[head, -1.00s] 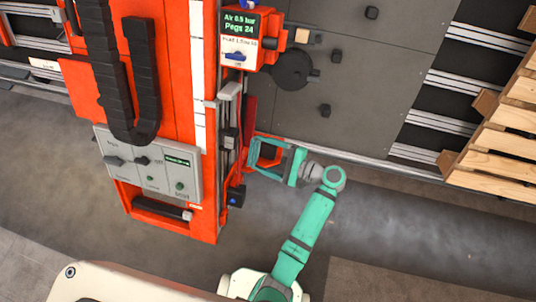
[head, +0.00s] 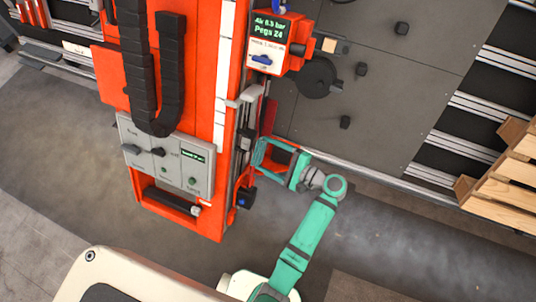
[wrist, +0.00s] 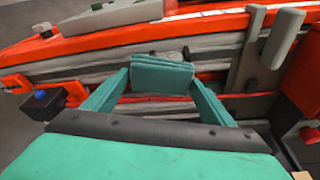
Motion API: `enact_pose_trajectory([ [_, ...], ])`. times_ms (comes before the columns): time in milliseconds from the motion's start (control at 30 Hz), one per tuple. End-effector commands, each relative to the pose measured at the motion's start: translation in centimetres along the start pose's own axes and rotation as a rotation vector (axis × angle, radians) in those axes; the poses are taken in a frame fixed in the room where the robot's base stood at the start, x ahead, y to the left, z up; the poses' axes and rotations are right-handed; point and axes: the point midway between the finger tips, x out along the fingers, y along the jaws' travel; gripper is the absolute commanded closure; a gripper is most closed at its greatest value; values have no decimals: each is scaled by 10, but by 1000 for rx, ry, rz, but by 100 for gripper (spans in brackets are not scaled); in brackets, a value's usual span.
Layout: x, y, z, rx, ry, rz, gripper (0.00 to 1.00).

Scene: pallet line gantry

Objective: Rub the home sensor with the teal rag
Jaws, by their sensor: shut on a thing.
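The teal rag (wrist: 162,74) is a folded block between the two teal fingers of my gripper (wrist: 160,85). The gripper is shut on it. In the head view my gripper (head: 262,154) is at the right side of the orange gantry column, close beside its grey rail; the rag is hard to tell from the teal fingers there. A small dark box (head: 245,140) sits on this side, and a dark unit with a blue face (head: 246,197) is lower down. The blue part also shows at left in the wrist view (wrist: 40,97). I cannot tell for sure which one is the home sensor, nor whether the rag touches anything.
The orange column (head: 203,120) carries a grey control panel (head: 168,158) and a black cable chain (head: 168,75). A display box (head: 268,42) and a dark disc (head: 316,77) are above my gripper. A wooden pallet (head: 505,180) stands at right. The floor at lower right is open.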

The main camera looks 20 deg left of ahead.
Motion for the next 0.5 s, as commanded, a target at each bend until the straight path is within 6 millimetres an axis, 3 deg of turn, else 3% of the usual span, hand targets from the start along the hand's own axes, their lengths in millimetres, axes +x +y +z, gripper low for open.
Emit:
enact_pose_trajectory([
  [500, 6, 0, 2, 0, -1, 1, 40],
])
